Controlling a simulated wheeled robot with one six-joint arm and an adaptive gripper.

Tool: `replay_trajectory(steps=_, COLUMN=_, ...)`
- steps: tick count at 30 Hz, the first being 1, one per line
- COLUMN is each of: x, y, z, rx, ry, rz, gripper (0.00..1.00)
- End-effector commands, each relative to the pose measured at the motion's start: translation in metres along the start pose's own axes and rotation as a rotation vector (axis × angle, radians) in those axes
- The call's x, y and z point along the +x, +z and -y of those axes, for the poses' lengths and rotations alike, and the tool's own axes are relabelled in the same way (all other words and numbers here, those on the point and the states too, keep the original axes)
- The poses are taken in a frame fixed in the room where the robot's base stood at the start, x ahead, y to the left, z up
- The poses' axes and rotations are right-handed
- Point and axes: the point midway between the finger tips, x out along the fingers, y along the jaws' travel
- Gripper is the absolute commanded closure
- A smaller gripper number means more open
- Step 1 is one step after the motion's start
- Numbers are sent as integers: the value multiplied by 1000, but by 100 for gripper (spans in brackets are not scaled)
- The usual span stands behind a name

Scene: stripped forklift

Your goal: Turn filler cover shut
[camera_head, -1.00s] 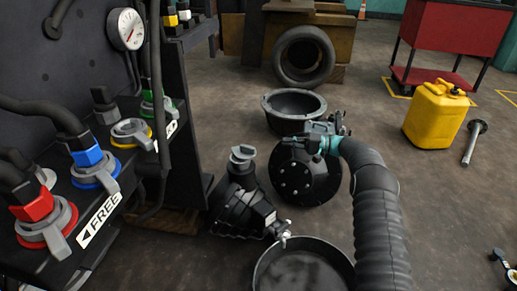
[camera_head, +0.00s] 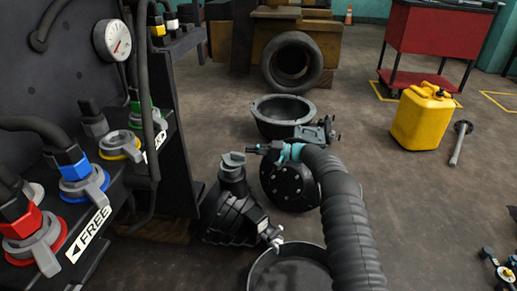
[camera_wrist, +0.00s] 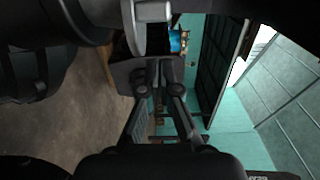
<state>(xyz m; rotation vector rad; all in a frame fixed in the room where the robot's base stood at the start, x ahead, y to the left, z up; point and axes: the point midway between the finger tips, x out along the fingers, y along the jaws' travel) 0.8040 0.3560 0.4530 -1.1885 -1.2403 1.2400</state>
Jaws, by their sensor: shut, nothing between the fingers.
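The filler cover, a grey cap with a raised grip (camera_head: 233,160), sits on top of the black ribbed housing (camera_head: 232,213) on the floor. My gripper (camera_head: 252,148) is shut and empty, its fingers pointing left, close beside the top of the cover. I cannot tell whether they touch. In the wrist view the closed fingertips (camera_wrist: 154,66) lie just below a grey rounded part (camera_wrist: 152,12) at the top edge, which looks like the cover. How far the cover is turned cannot be told.
A shallow pan (camera_head: 290,252) lies in front of the housing. The forklift panel with coloured connectors (camera_head: 76,170) stands close on the left. A yellow canister (camera_head: 424,117) is at right.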

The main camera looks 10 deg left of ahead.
Motion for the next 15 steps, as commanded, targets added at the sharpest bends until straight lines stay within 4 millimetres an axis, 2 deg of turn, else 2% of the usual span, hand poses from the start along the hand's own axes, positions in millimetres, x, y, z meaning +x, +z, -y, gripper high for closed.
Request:
replay_trajectory(steps=9, x=6, y=23, z=1, rx=1, ry=0, rz=1, gripper=100)
replay_trajectory(steps=15, x=8, y=30, z=0, rx=0, ry=1, rz=1, gripper=100)
